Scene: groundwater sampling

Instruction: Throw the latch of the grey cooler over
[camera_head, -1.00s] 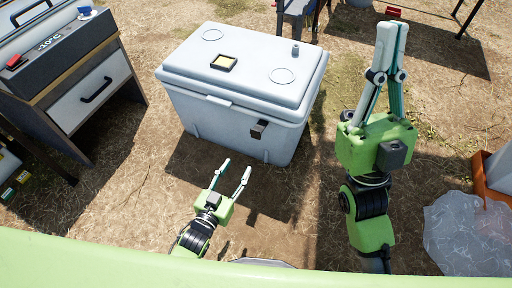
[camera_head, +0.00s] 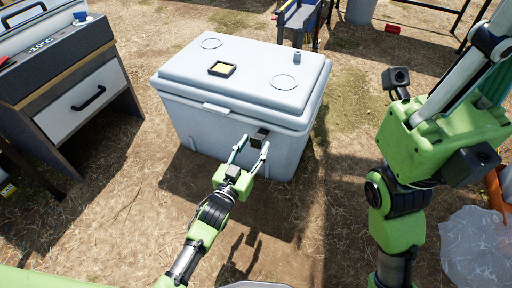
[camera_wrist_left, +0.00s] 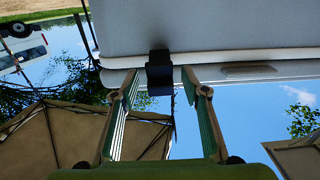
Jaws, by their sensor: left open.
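The grey cooler (camera_head: 215,125) stands on the ground with its lid down. Its small black latch (camera_head: 259,135) is on the front wall, just below the lid edge, right of the middle. My left gripper (camera_head: 254,145) is open and empty, with its fingertips at the latch. In the left wrist view the latch (camera_wrist_left: 160,75) shows between the two fingertips (camera_wrist_left: 160,78) of that gripper; I cannot tell whether either finger touches it. My right gripper (camera_head: 490,55) is raised at the far right, its fingertips cut off by the picture edge.
A drawer cabinet (camera_head: 65,100) with a temperature display stands left of the cooler. A crumpled clear plastic bag (camera_head: 475,240) lies at the lower right, by an orange container (camera_head: 497,188). Bare ground lies in front of the cooler.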

